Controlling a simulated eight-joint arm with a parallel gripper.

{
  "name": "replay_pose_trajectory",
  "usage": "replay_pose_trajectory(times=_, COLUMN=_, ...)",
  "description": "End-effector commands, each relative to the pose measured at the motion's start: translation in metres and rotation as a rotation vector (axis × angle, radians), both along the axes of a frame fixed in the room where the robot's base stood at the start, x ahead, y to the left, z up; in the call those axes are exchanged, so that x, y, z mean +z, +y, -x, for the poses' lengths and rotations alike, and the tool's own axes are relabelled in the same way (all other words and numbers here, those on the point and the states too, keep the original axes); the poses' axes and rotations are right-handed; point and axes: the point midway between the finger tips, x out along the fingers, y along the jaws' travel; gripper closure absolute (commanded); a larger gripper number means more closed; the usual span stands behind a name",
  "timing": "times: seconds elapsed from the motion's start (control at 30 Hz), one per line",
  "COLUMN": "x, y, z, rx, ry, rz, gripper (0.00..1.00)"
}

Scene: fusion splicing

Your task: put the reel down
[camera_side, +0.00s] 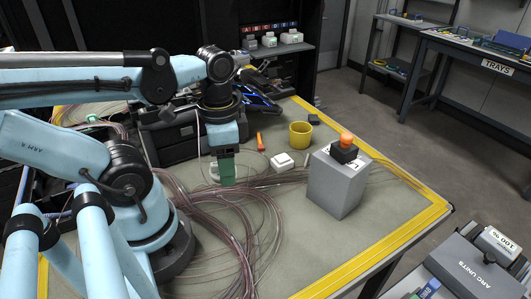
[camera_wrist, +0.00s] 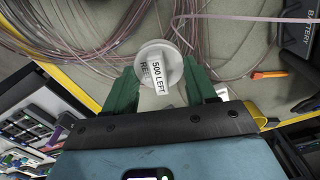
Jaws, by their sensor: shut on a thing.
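My gripper (camera_side: 227,180) has green fingers and points down over the work table (camera_side: 300,235), just above or at the loose fibre coils. In the wrist view the fingers (camera_wrist: 160,75) are closed on the sides of a round white reel (camera_wrist: 149,60) with a tag reading "500 LEFT" and "REEL". In the side view only a pale edge of the reel (camera_side: 213,170) shows beside the fingers; the rest is hidden. I cannot tell whether the reel touches the table.
Loose fibre coils (camera_side: 225,225) spread around my gripper. The table's front right is clear.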

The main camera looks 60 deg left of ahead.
Motion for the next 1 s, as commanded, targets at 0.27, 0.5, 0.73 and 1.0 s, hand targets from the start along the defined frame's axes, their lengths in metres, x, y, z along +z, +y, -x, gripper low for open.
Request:
replay_pose_trajectory(times=0.27, x=-0.009, y=-0.052, z=0.0, rx=-0.321, ry=0.0, rz=0.0, gripper=0.74)
replay_pose_trajectory(times=0.5, x=-0.017, y=-0.097, z=0.012, rx=-0.601, ry=0.0, rz=0.0, gripper=0.74)
replay_pose_trajectory(times=0.73, x=-0.022, y=-0.127, z=0.029, rx=-0.809, ry=0.0, rz=0.0, gripper=0.74)
replay_pose_trajectory(times=1.0, x=-0.028, y=-0.138, z=0.038, rx=-0.897, ry=0.0, rz=0.0, gripper=0.74)
